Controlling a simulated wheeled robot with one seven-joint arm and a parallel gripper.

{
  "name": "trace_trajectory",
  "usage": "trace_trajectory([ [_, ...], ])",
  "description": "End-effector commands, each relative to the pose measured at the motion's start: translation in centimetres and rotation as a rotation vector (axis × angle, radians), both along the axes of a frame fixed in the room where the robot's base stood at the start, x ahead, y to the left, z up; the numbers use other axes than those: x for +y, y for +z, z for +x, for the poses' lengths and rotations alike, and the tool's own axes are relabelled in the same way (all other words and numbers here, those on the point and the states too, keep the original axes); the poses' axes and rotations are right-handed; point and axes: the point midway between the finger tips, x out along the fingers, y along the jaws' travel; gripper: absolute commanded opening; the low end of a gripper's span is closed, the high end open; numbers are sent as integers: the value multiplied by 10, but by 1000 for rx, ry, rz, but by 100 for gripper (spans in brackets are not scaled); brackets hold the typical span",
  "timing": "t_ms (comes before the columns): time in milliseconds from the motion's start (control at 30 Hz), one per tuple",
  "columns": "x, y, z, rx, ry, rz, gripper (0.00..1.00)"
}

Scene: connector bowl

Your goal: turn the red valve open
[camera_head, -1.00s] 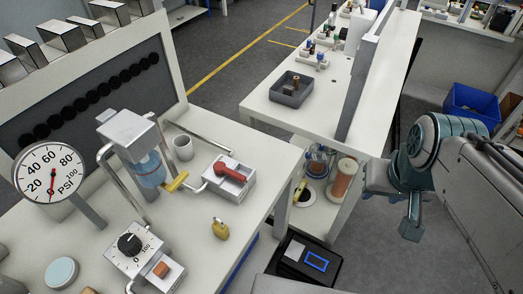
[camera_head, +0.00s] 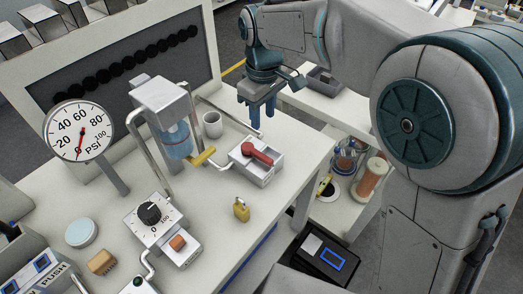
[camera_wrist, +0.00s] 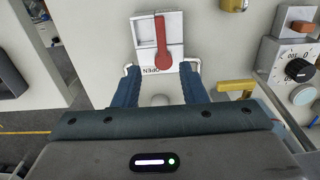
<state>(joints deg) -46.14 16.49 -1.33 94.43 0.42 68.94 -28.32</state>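The red valve (camera_head: 262,154) is a red lever on a pale box (camera_head: 266,172) near the right edge of the bench. In the wrist view the red lever (camera_wrist: 163,42) lies lengthwise, its near end close to the upside-down word OPEN. My gripper (camera_head: 259,120) is above the bench, behind the valve box and apart from the lever. In the wrist view my gripper (camera_wrist: 159,72) shows two blue fingers spread apart, one on each side below the box, with nothing held between them.
A gauge (camera_head: 78,131) has its needle near 0. A water filter (camera_head: 176,138), yellow handle (camera_head: 202,157) and grey cup (camera_head: 212,124) stand left of the valve. Metal pipes flank the box. A yellow padlock (camera_head: 241,209) and dial box (camera_head: 150,219) are nearer. Bare bench lies between.

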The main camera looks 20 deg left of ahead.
Motion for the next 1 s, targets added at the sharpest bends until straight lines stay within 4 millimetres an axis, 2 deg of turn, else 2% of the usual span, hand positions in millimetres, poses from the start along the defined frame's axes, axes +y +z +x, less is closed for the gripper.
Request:
trace_trajectory([
  [233,6,-24,-2,5,18,-5,38],
  [500,5,-81,-2,5,16,-7,38],
  [700,5,-117,-2,5,15,-5,38],
  [833,5,-131,-1,3,16,-4,38],
  [1000,5,-139,-1,2,15,-4,38],
])
